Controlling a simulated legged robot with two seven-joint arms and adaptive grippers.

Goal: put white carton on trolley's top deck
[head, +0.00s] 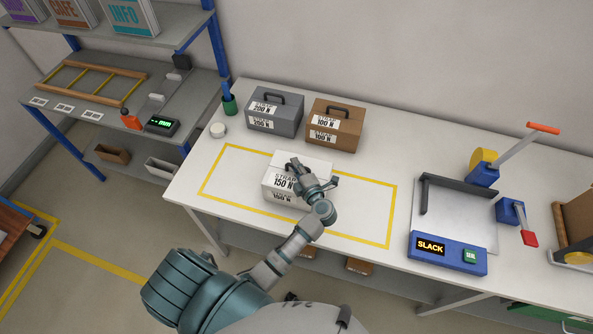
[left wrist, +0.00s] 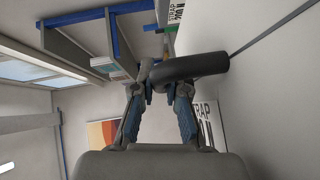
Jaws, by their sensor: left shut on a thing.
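The white carton (head: 283,195) stands on the white table inside a yellow taped rectangle, with a label reading "STRAP 150 N". My left gripper (head: 302,174) is over its top and covers part of the lid. In the left wrist view my fingers (left wrist: 166,84) are shut on the carton's dark handle (left wrist: 196,70), and part of the white carton (left wrist: 218,112) shows beside them. I cannot tell whether the carton is lifted. A wood-topped trolley (head: 14,226) is cut off at the left edge. My right gripper is out of view.
A grey case (head: 274,112) and a brown case (head: 335,126) stand behind the carton. A strapping device (head: 447,252) reading "SLACK" is at the right.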

